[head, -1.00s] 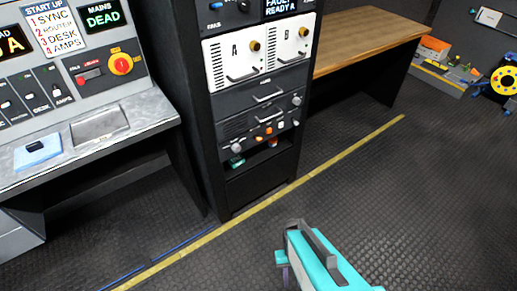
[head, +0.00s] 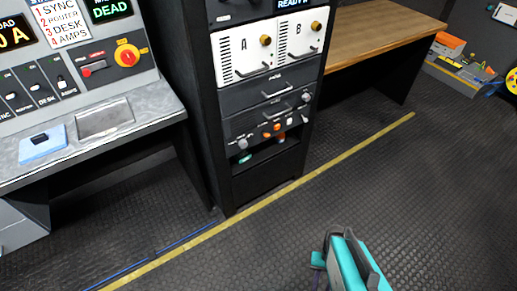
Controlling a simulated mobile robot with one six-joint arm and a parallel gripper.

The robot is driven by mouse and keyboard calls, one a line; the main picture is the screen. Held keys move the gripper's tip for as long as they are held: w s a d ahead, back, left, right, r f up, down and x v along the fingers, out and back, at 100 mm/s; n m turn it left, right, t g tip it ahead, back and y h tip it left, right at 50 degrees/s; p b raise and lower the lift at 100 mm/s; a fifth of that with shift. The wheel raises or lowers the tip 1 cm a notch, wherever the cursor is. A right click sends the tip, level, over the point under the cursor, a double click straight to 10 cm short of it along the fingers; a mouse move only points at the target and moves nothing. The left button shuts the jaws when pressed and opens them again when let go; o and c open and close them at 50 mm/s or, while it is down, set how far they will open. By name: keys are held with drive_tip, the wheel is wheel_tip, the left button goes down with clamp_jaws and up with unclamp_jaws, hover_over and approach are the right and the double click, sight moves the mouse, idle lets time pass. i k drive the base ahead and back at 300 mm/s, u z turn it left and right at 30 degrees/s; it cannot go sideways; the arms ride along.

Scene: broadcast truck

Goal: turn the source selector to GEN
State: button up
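A round rotary knob, red on a yellow plate (head: 127,56), sits at the right of the sloped grey control panel at upper left. It looks like the source selector, but its markings are too small to read, so I cannot tell where it points. Part of my teal and dark grey arm shows at the bottom edge, right of centre, over the floor and far from the panel.
A red switch (head: 93,67) is left of the knob. A display (head: 110,10) above reads MAINS DEAD. A blue pad (head: 42,146) lies on the metal desk ledge. A black equipment rack (head: 215,160) stands right of the desk. A wooden bench (head: 385,35) is behind. The floor in front is clear.

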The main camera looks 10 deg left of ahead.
sight(243, 143)
drive_tip(key=z, duration=0.05)
drive_tip(key=k, duration=0.95)
drive_tip(key=u, duration=3.35)
drive_tip(key=i, duration=0.15)
drive_tip(key=z, duration=1.7)
drive_tip(key=i, duration=0.95)
drive_tip(key=u, duration=0.05)
